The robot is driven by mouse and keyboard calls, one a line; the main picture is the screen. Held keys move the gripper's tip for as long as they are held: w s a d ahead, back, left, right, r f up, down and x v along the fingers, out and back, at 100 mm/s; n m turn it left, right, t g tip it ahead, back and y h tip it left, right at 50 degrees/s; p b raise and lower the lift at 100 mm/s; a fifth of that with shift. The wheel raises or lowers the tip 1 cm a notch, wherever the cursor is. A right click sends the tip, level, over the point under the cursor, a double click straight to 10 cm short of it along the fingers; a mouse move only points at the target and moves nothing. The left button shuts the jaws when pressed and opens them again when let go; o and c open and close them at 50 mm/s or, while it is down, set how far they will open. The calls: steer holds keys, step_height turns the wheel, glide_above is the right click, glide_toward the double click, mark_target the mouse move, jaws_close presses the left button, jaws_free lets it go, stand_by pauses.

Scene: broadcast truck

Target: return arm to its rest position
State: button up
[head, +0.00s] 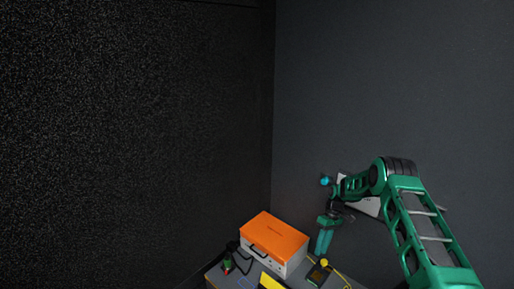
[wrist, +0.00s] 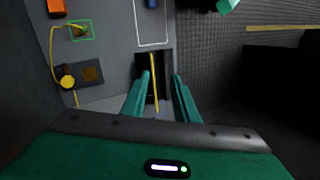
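My green arm reaches in from the lower right of the head view, bent at the elbow, with my gripper (head: 323,238) pointing down over the bench in the corner. In the wrist view my gripper (wrist: 161,82) shows two green fingers set apart, with nothing held between them. A dark slot and a yellow strip show on the surface beyond the gap.
A case with an orange lid (head: 274,238) stands left of my gripper on the grey bench (wrist: 110,52). A dark block (head: 317,276) and a yellow cable with a round yellow end (wrist: 67,82) lie close by. Dark walls rise behind the bench.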

steer(key=s+d+r+m+t+h, duration=0.15)
steer(key=d+r, duration=0.25)
steer(key=r, duration=0.6)
steer(key=s+d+r+m+g, duration=0.1)
steer(key=s+d+r+m, duration=0.15)
steer(key=r, duration=0.75)
steer(key=s+d+r+m+t, duration=0.1)
steer(key=s+d+r, duration=0.2)
steer(key=s+r, duration=0.4)
steer(key=s+d+r+m+t, duration=0.1)
steer(key=s+d+r, duration=0.2)
steer(key=s+r, duration=0.35)
steer(key=s+d+r+m+h, duration=0.1)
steer(key=s+r+m, duration=0.1)
steer(key=s+r, duration=0.45)
steer(key=s+r+m, duration=0.2)
steer(key=s+r, duration=0.1)
steer(key=s, duration=0.6)
steer(key=s+a+m+t, duration=0.1)
steer(key=s+m, duration=0.2)
steer(key=s, duration=1.4)
steer(key=shift+f, duration=0.45)
steer(key=shift+a, duration=0.1)
